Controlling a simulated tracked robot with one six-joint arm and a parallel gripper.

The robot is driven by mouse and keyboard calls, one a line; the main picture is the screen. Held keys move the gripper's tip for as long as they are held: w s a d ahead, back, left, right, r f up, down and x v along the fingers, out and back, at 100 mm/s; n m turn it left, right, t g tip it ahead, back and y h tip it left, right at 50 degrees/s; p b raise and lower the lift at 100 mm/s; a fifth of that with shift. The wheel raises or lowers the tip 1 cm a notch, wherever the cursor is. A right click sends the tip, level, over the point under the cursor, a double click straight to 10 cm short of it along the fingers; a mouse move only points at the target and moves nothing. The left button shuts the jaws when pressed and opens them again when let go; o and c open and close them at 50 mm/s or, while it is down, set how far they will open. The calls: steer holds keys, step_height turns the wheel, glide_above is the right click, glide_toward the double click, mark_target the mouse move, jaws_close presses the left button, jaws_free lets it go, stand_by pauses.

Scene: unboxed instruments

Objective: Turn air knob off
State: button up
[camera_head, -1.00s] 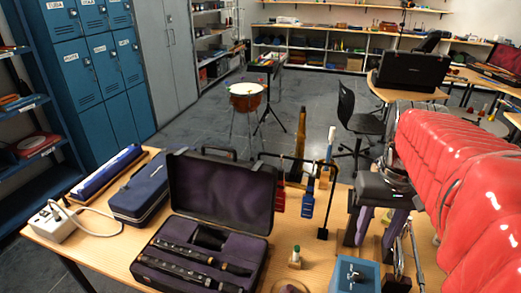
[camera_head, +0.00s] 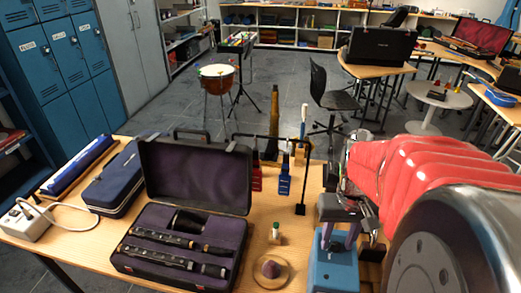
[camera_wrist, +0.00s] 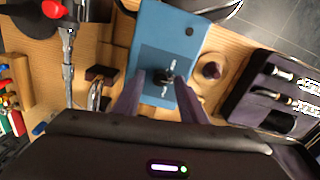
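A blue box (camera_head: 334,278) stands on the near right of the wooden table; it fills the upper middle of the wrist view (camera_wrist: 200,25). A small dark knob with a silver crossbar (camera_wrist: 165,78) sits on its face; I see no label on it. My gripper (camera_wrist: 160,80) is open, its two purple fingers pointing at the box, one on each side of the knob. Contact with the knob cannot be made out. In the head view my gripper (camera_head: 338,243) is over the box, and the knob is hard to make out there.
An open black case (camera_head: 180,265) with dark instrument pieces lies left of the box. A round wooden piece with a purple cone (camera_head: 270,272) and a small green-topped bottle (camera_head: 275,233) stand between them. A silver instrument part (camera_wrist: 68,60) lies on the box's other side.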

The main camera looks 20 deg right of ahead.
steer(key=shift+f, duration=0.2)
jaws_close()
stand_by(0.4)
